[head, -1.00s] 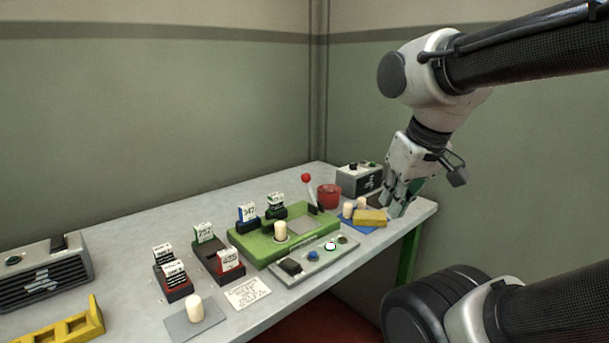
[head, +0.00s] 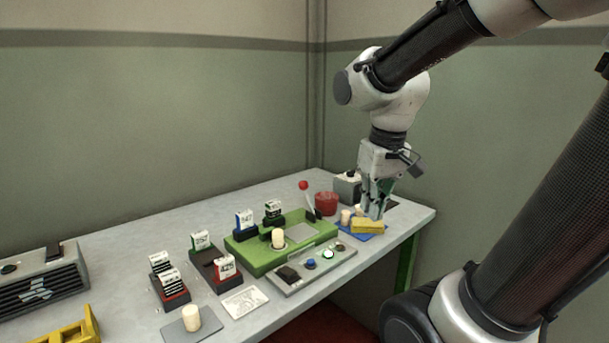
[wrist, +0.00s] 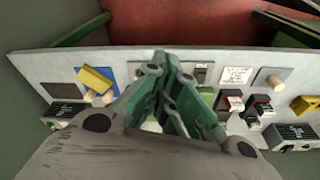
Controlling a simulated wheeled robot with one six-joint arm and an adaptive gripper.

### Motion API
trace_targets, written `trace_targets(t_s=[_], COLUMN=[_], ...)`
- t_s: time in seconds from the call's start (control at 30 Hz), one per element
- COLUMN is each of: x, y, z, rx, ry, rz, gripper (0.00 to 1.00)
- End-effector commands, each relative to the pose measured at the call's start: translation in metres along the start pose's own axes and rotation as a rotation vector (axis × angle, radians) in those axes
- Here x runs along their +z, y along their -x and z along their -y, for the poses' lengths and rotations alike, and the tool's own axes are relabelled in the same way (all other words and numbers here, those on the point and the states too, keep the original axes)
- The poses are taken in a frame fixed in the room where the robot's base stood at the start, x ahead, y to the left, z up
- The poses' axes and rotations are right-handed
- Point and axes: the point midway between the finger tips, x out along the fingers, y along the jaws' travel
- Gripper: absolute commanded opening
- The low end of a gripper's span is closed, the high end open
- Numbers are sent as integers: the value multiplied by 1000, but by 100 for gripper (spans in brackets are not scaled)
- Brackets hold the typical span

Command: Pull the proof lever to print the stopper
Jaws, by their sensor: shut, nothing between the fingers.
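The proof lever is a thin rod with a red ball knob (head: 303,185), standing at the back right of a green press base (head: 262,257). A pale cork stopper (head: 278,238) stands upright on the press base. In the wrist view my closed fingers (wrist: 165,60) cover the middle of the table, and the lever cannot be made out there.
A grey button panel (head: 312,268) lies before the press. A red pot (head: 326,204) and a grey box (head: 347,188) stand right of the lever. A yellow block (head: 367,227) lies on a blue mat (head: 345,235). Stamp racks (head: 215,270) and another cork (head: 191,318) are at left.

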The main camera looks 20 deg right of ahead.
Motion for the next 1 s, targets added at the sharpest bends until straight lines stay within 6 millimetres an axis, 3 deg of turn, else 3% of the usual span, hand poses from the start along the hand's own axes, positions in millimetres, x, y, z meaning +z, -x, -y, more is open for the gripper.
trace_targets(t_s=[0.27,0.57,0.63,0.7,0.8,1.0], x=[-122,-282,-323,-355,-378,-380], y=[-28,-74,-74,-58,-37,-37], z=[-8,-18,-20,-22,-24,-24], rx=[29,57,55,46,29,17], ry=[-60,-221,-278,-332,-401,-463], rz=[32,-78,-142,-221,-299,-311], gripper=[0,0,0,0,0,0])
